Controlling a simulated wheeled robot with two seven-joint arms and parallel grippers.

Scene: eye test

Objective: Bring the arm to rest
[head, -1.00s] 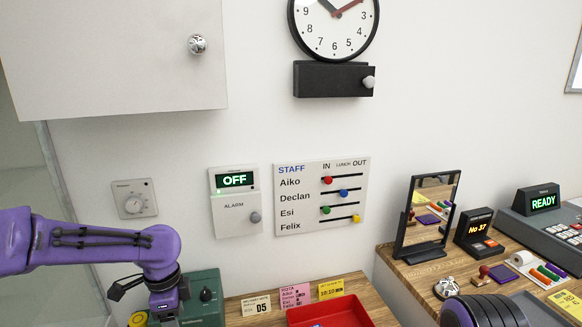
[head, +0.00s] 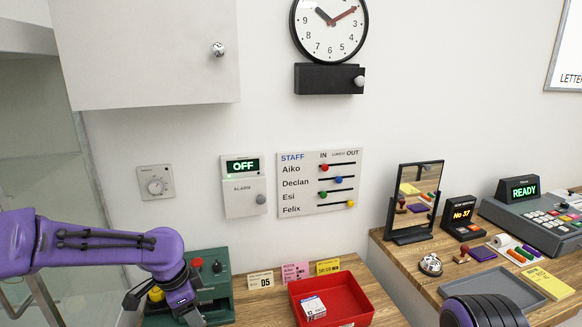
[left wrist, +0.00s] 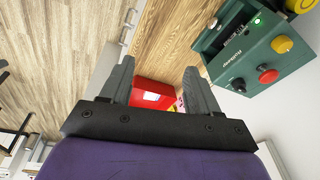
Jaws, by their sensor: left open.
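My left arm (head: 95,245) comes in from the left in the head view, its purple wrist bent downward beside the green box (head: 215,265). In the left wrist view my left gripper (left wrist: 158,72) is open, its two grey fingers apart with nothing held between them. The red tray (left wrist: 152,92) shows beyond the gap. The green box, with a red and a yellow button, also shows at upper right in that view (left wrist: 240,65), apart from the fingers. A purple and black part of my right arm (head: 485,311) shows at the bottom right; its gripper is out of view.
The red tray (head: 363,312) holds a small white box (head: 313,307) on the wooden desk (head: 250,308). Several note cards stand behind it. The right counter carries a mirror (head: 413,203), bell (head: 431,264), grey tray (head: 505,284) and register (head: 530,222). A wall cabinet (head: 150,55) hangs upper left.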

